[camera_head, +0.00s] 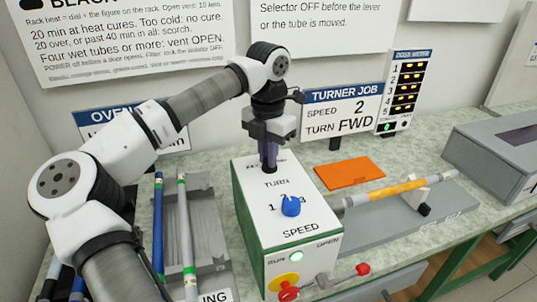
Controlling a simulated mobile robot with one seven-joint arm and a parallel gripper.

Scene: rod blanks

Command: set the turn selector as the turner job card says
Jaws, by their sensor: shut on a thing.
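The turner job card (341,112) stands behind the turner and reads SPEED 2, TURN FWD. The turner box (258,225) is green with a white top. My gripper (268,166) points straight down over the back of that top and is shut on the turn selector, just behind the TURN label. The fingers hide the selector and most of its markings, so I cannot tell its setting. The blue speed knob (291,206) sits nearer the front, among the figures 1, 2 and 3; its pointer is too small to read.
A yellow-orange tube (398,189) extends right from the turner over a grey bed. A red-knobbed lever (362,269) and a yellow-and-red button (284,285) are in front. The run lamp (296,256) glows pale green. An orange pad (349,173) lies behind; rods (183,225) lie left.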

